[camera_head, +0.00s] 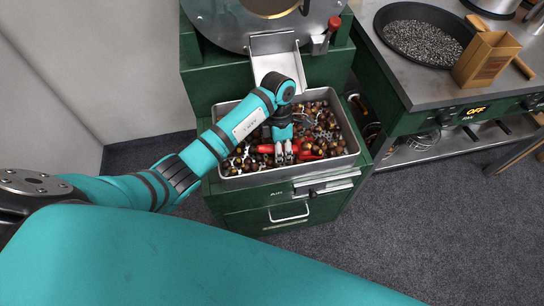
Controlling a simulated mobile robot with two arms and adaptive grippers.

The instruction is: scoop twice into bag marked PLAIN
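A grey metal tray (219,172) full of brown chestnuts (322,116) sits on a green cabinet below a roasting machine. My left gripper (284,157) points down into the tray, near its middle, with its fingertips at a red object (307,148) lying among the chestnuts. This red object looks like a scoop's handle and shows on both sides of the fingers. The arm and fingers partly hide it, so I cannot tell whether the fingers are closed on it. No bag marked PLAIN shows. My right gripper is out of view.
A metal chute (273,47) slopes down behind the tray. On the right, a grey counter (390,68) holds a black pan (384,41) of dark grains and a wooden box (487,59). The grey floor (440,235) at the lower right is clear.

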